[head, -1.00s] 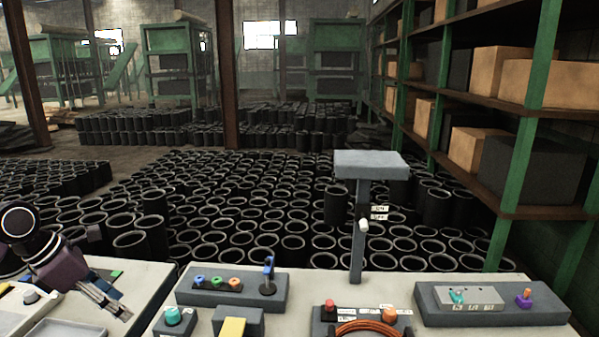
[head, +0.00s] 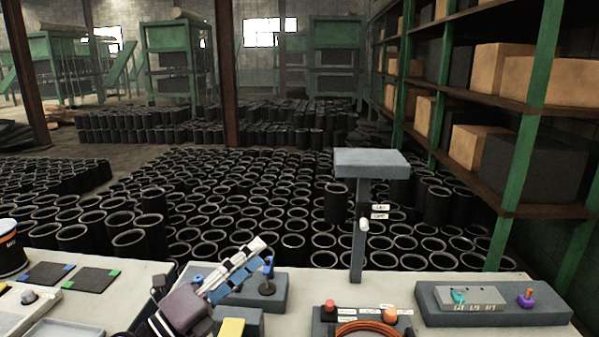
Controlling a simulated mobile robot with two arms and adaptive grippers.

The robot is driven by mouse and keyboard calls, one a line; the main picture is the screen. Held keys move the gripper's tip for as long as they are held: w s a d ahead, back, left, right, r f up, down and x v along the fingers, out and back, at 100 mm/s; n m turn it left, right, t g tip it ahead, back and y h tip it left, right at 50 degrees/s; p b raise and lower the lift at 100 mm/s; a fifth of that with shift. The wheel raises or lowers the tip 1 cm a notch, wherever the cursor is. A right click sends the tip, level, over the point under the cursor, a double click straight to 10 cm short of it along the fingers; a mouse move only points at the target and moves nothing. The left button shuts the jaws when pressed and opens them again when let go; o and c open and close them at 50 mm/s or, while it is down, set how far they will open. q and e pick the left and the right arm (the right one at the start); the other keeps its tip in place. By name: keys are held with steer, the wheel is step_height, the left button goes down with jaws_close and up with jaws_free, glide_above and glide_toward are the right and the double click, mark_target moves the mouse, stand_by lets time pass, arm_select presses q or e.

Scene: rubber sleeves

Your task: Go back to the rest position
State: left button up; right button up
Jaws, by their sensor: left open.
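My left gripper (head: 256,256) reaches in from the bottom left of the head view, its fingers pointing up and to the right. It is over the grey control box (head: 274,296) with the blue lever (head: 268,268), and its fingertips appear close beside the lever. I cannot tell whether they touch it. Nothing shows held in the open fingers. The gripper and wrist hide the left part of that box and its buttons. My right gripper is not in view.
A grey post with a flat top (head: 372,163) stands at the bench's back. Right of it is a box with a purple knob (head: 526,299). An orange cable coil (head: 368,329) lies in front. At left are dark pads (head: 95,280) and a dark canister (head: 10,250). Rubber sleeves fill the floor behind.

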arm_select(q)
steer(key=s+a+f+n+g+y, duration=0.1)
steer(key=s+a+f+n+y, duration=0.3)
steer(key=a+f+n+y, duration=0.55)
steer(key=s+a+f+n+y, duration=0.35)
steer(key=f+n+y, duration=0.25)
steer(key=f+n, duration=0.65)
steer(key=s+d+f+n+g+h, duration=0.1)
steer(key=s+f+n+g, duration=0.4)
steer(key=s, duration=0.8)
steer(key=s+d+f+n+g, duration=0.1)
steer(key=s+f+n+g, duration=0.2)
steer(key=s+f+g, duration=0.65)
steer(key=s+f+t+b, duration=0.1)
steer(key=s+f+b, duration=0.15)
steer(key=f, duration=1.25)
steer(key=s+f+t+b, duration=0.2)
steer(key=f+b, duration=0.1)
steer(key=f, duration=1.1)
steer(key=s+a+f+g+b, duration=0.1)
steer(key=s+f+b, duration=0.1)
steer(key=s+f, duration=0.6)
steer(key=s+a+f+b, duration=0.2)
steer(key=s+f, duration=0.7)
steer(key=f, duration=0.5)
steer(key=shift+s+g, duration=0.2)
steer(key=shift+g, duration=0.15)
